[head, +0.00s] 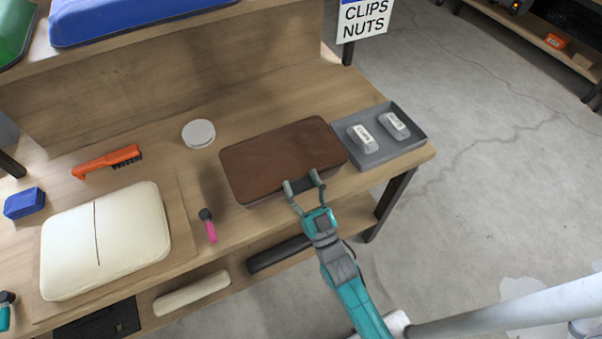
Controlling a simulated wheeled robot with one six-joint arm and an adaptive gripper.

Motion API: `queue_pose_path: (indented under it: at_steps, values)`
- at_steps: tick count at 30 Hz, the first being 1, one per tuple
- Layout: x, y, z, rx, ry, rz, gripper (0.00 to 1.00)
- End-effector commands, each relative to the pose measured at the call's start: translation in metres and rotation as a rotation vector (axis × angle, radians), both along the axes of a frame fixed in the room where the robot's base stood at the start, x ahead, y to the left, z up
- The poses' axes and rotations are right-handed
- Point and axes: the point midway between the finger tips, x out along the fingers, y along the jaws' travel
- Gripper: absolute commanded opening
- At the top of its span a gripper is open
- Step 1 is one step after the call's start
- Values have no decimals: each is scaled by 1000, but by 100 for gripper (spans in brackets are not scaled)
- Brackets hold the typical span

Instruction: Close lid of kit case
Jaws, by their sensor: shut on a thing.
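The kit case (270,155) is a brown, flat box near the front edge of the wooden bench. Its brown lid lies flat over the top, and no gap shows from this view. A dark handle or catch (299,186) is at its front right side. The inside of the case is hidden.
A white round lid (198,133), an orange brush (106,161), a pink-handled tool (209,227) and a cream cushion (104,241) are to the left. Open floor lies right.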

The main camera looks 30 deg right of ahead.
Motion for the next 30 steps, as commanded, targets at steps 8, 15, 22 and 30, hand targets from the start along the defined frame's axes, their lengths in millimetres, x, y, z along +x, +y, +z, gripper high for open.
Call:
queue_pose_path:
  at_steps: [8, 15, 22, 30]
  values:
    - [1, 0, -16, 0, -44, 0, 0]
    - [1, 0, -17, 1, -53, 0, 0]
    - [1, 0, -18, 1, -51, 0, 0]
    - [0, 0, -18, 1, -49, 0, 88]
